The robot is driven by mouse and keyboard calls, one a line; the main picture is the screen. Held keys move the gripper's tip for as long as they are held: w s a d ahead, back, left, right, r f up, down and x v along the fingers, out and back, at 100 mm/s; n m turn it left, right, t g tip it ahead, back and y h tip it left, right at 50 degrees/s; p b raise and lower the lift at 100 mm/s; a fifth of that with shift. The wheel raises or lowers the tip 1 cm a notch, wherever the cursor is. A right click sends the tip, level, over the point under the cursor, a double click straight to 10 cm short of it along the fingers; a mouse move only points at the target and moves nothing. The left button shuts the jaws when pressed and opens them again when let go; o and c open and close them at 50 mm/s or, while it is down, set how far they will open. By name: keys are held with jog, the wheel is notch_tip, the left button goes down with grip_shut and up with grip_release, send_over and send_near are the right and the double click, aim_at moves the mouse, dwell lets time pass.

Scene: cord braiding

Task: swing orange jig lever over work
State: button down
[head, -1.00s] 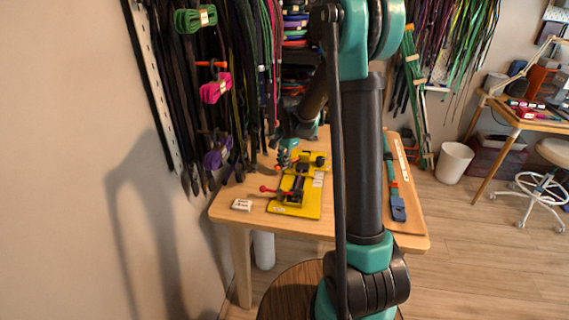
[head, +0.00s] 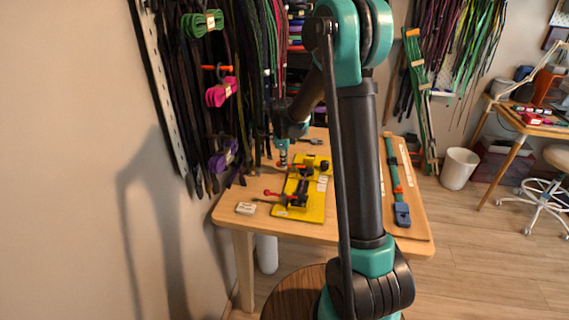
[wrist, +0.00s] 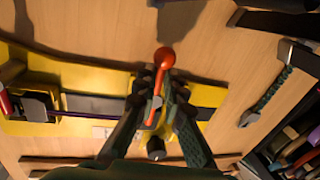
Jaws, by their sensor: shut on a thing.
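The orange jig lever (wrist: 165,58) shows in the wrist view as a ball knob on a short stem. My gripper (wrist: 161,84) is shut on its stem, with the knob standing out past the fingertips. In the head view my gripper (head: 282,164) is at the far left side of the yellow jig (head: 316,209), and the lever is small there. The yellow jig plate also shows in the wrist view (wrist: 75,75). A dark work strip (wrist: 90,105) lies along the jig, left of the fingers. The lever's pivot is partly hidden by my fingers.
A second, red lever (head: 271,193) sits at the jig's near left. A white labelled block (head: 246,208) lies on the wooden table (head: 235,192). A board with a blue-ended strap (head: 402,214) is at the right. Hanging cords (head: 222,90) crowd the left wall.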

jog(key=shift+w+a+m, duration=0.2)
jog(key=shift+w+m, duration=0.1)
jog(key=shift+m, duration=0.2)
jog(key=c, duration=1.6)
grip_release()
jog(key=shift+s, duration=0.1)
jog(key=shift+r, duration=0.15)
notch_tip(320, 180, up, 12)
jog(key=s, duration=0.2)
jog(key=shift+a+f, duration=0.2)
jog(key=shift+a, duration=0.15)
jog(key=shift+s, duration=0.1)
